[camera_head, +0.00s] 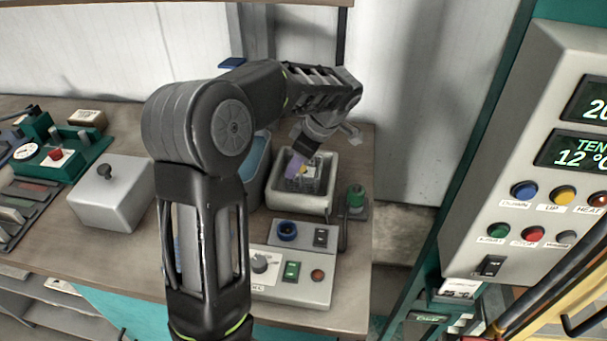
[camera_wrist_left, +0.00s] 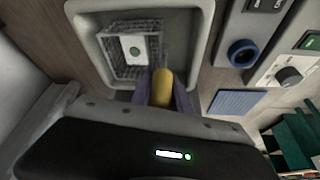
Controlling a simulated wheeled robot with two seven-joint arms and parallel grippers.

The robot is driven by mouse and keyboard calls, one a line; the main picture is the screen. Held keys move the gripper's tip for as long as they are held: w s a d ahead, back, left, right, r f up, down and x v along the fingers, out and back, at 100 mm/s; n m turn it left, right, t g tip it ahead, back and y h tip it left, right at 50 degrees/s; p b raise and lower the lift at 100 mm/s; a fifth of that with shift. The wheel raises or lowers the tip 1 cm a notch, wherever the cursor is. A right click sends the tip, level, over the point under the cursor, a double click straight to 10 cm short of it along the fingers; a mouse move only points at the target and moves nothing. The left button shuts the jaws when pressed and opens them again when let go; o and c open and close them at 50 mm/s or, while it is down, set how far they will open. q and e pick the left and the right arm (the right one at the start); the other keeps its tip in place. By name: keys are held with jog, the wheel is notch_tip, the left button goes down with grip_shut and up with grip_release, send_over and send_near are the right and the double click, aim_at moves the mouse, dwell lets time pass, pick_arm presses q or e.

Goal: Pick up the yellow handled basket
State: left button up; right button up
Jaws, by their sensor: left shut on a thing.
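Whether the basket touches the basin floor I cannot tell. My right gripper is not in view.
A control box (camera_head: 292,275) with knobs and switches stands in front of the basin. A lidded grey box (camera_head: 112,195) and green instruments (camera_head: 62,150) are at left. A tall control panel (camera_head: 545,170) rises at right. A small green-topped device (camera_head: 355,198) stands beside the basin.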

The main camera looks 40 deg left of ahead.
pick_arm(q)
grip_shut()
dwell(0.8)
